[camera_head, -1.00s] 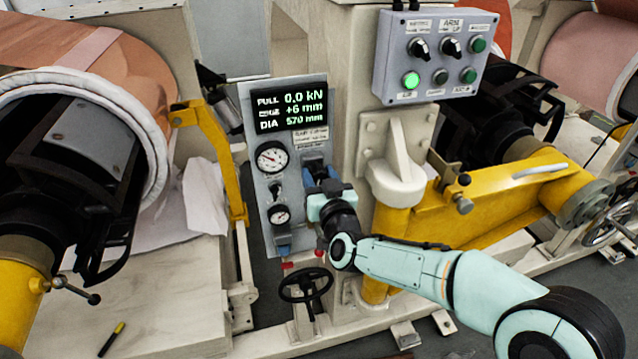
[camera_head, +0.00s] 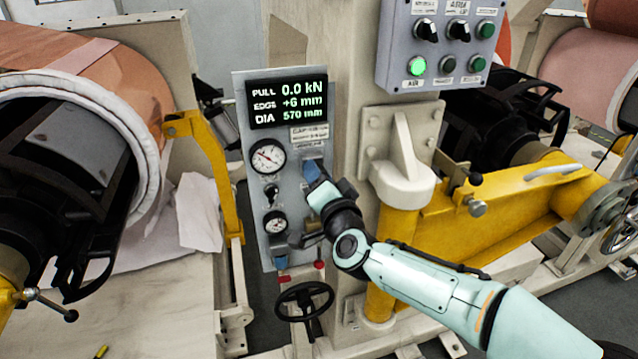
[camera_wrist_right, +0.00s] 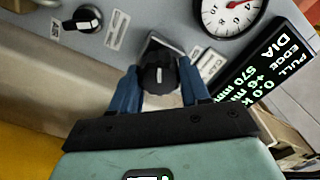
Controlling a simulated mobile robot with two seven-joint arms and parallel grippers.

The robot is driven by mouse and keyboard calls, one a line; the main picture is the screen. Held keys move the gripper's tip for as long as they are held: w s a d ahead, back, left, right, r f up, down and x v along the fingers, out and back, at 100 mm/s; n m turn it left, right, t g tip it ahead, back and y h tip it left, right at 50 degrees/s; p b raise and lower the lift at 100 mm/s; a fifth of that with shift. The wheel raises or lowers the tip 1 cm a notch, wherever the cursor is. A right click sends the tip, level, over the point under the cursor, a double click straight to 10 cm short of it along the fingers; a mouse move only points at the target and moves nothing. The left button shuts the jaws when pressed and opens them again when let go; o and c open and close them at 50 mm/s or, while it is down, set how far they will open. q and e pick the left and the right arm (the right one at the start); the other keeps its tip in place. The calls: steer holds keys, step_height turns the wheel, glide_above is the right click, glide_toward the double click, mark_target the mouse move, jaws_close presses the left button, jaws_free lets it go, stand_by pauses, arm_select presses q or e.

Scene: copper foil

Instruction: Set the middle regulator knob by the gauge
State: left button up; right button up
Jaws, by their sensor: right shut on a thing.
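My right gripper (camera_head: 312,172) is at the right side of the grey gauge panel, beside the large upper gauge (camera_head: 268,157). In the right wrist view its two blue fingers (camera_wrist_right: 160,88) are shut on a black round knob (camera_wrist_right: 160,72) with a white mark. The upper gauge also shows at the top of that view (camera_wrist_right: 226,14), partly cut off; its exact reading is too small to tell. A smaller gauge (camera_head: 275,223) sits lower on the panel. Another black knob (camera_wrist_right: 82,20) is apart from the fingers. My left gripper is not in view.
The display (camera_head: 288,103) reads PULL 0.0 kN, EDGE +6 mm, DIA 570 mm. A grey switch box (camera_head: 397,65) with a lit green button is at upper right. A black handwheel (camera_head: 304,300) is below the panel. A yellow arm (camera_head: 500,207) extends right.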

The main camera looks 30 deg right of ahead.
steer(key=shift+m, duration=0.4)
steer(key=o, duration=1)
steer(key=v, duration=1.3)
steer(key=shift+s+a, duration=0.1)
steer(key=shift+s, duration=0.1)
